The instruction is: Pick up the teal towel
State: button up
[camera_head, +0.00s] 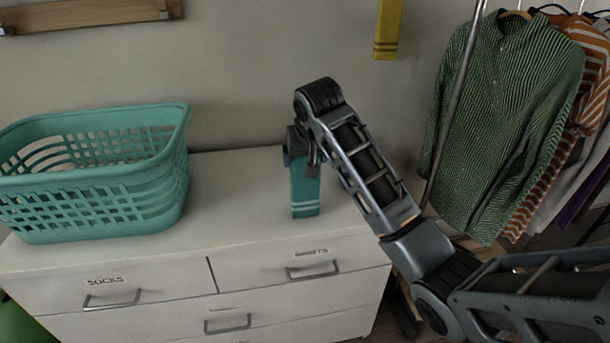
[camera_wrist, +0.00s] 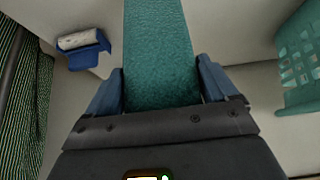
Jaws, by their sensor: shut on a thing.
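The teal towel (camera_head: 305,192) hangs as a narrow strip with pale stripes near its lower end, over the right part of the white dresser. My gripper (camera_head: 309,165) is shut on its upper part. In the wrist view the towel (camera_wrist: 160,50) runs between the two blue fingers of my gripper (camera_wrist: 160,88) and out past the top edge. My arm hides part of the gripper in the head view. I cannot tell whether the towel's lower end touches the dresser top.
A teal laundry basket (camera_head: 150,195) stands on the dresser (camera_head: 235,215) at left. Hanging clothes (camera_head: 505,110) are at right. A yellow towel (camera_head: 387,35) hangs on the wall. A blue object with a white roll (camera_wrist: 88,50) shows in the wrist view.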

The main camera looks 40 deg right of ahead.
jog(key=shift+c, duration=0.3)
jog(key=shift+r, duration=0.1)
jog(key=s+d+r+p, duration=0.1)
jog(key=s+d+r, duration=0.4)
jog(key=s+r, duration=0.5)
jog(key=shift+s+r+p, duration=0.3)
jog(key=shift+r, duration=0.15)
